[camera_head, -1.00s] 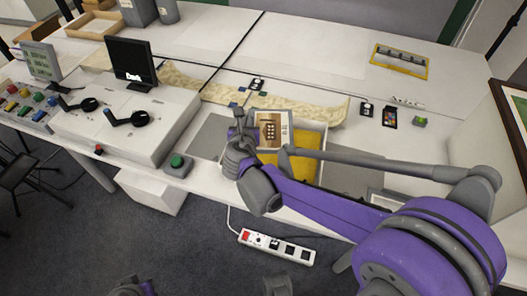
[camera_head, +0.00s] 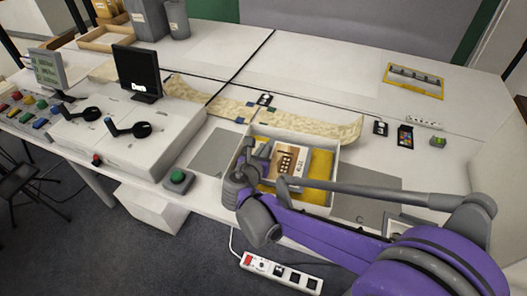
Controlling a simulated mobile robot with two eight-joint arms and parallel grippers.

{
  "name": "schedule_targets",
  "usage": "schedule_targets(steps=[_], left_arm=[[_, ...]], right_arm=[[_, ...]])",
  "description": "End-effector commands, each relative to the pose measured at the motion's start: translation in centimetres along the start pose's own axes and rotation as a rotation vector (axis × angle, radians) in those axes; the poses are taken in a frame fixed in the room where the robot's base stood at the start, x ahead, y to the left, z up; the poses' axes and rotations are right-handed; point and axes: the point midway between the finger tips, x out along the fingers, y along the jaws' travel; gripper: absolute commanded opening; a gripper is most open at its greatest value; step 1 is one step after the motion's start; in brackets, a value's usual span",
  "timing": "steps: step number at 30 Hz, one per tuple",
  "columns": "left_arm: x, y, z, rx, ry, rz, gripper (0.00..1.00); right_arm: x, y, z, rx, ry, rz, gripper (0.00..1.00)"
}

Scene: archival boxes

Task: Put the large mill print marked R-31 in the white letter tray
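A print (camera_head: 289,160) with a brown picture and a pale border is tilted over the inside of a white open box (camera_head: 333,152) with yellow in it. Its marking is too small to read. My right gripper (camera_head: 263,166) is at the print's left edge and appears shut on it; the fingertips are partly hidden by my arm. I cannot tell whether the print touches the box. A white-rimmed tray (camera_head: 397,226) at the front right is mostly hidden behind my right arm. My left gripper is out of view.
A grey mat (camera_head: 212,152) lies left of the box and another (camera_head: 365,203) lies right of it. A green button box (camera_head: 179,181) and a black screen (camera_head: 137,72) stand left.

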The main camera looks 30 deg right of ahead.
Motion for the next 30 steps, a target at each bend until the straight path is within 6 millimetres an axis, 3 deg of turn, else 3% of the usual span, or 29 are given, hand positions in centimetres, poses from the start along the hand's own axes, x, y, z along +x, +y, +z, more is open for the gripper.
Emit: schedule_targets(steps=[22, 27, 30], left_arm=[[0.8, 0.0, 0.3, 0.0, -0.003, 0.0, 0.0], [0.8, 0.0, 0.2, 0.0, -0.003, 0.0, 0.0], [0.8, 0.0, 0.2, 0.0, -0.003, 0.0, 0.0]], right_arm=[[0.5, 0.0, -1.1, 0.0, -0.001, 0.001, 0.0], [0.5, 0.0, -1.1, 0.0, 0.0, 0.0, 0.34], [0.5, 0.0, -1.1, 0.0, 0.0, 0.0, 0.34]])
